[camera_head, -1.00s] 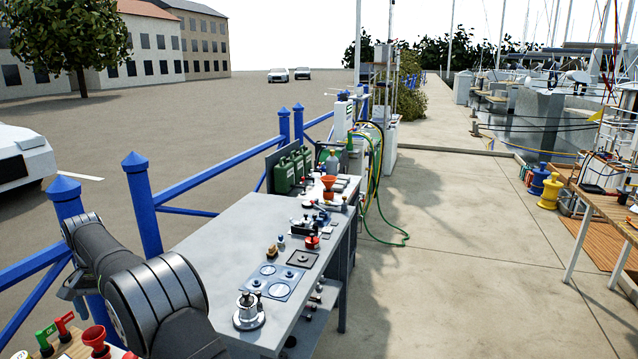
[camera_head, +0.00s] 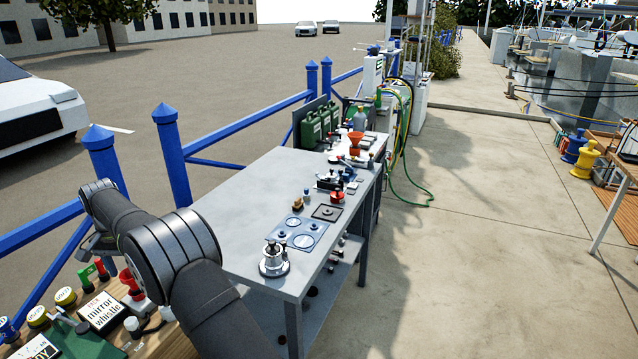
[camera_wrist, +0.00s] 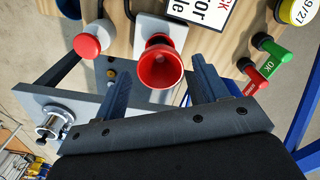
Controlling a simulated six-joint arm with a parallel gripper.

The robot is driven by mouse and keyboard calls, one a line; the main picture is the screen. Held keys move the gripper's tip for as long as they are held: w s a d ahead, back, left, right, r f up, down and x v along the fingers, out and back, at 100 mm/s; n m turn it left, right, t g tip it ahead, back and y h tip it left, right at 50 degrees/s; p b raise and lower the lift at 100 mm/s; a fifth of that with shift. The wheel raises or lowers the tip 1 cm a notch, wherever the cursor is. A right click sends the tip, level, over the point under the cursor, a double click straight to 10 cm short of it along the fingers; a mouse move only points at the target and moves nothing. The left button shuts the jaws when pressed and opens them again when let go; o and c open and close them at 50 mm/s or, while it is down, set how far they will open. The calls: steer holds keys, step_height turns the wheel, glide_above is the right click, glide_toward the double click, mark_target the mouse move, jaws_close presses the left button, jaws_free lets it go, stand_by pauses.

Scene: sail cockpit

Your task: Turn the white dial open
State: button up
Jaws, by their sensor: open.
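I cannot make out a clear white dial in either view. My gripper (camera_wrist: 162,71) is open and empty in the wrist view, with its two dark fingers apart. A red funnel-shaped piece (camera_wrist: 158,66) on a white plate (camera_wrist: 162,28) lies in line with the gap between the fingers; whether it is between them in depth I cannot tell. A red-and-white round knob (camera_wrist: 88,44) is left of the fingers. In the head view my arm hides part of the wooden board (camera_head: 172,348), and the fingers do not show clearly.
A grey bench (camera_head: 240,205) beyond holds a metal fitting (camera_head: 273,262) and a blue panel (camera_head: 299,233). Blue railing posts (camera_head: 171,155) stand left of it.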

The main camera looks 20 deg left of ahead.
steer(key=c, duration=0.3)
steer(key=shift+s+d+r+n, duration=0.2)
steer(key=shift+r+n, duration=0.1)
steer(key=shift+r, duration=0.1)
steer(key=s+d+r+n+y, duration=0.2)
steer(key=s+d+r+n, duration=0.2)
steer(key=d+r+n, duration=0.15)
steer(key=n+y, duration=0.2)
steer(key=n, duration=0.3)
glide_toward(130, 320)
steer(key=shift+t+y, duration=0.3)
steer(key=x, duration=0.8)
steer(key=shift+s+d+f, duration=0.2)
steer(key=shift+s+f, duration=0.1)
steer(key=shift+f, duration=0.05)
steer(key=c, duration=1)
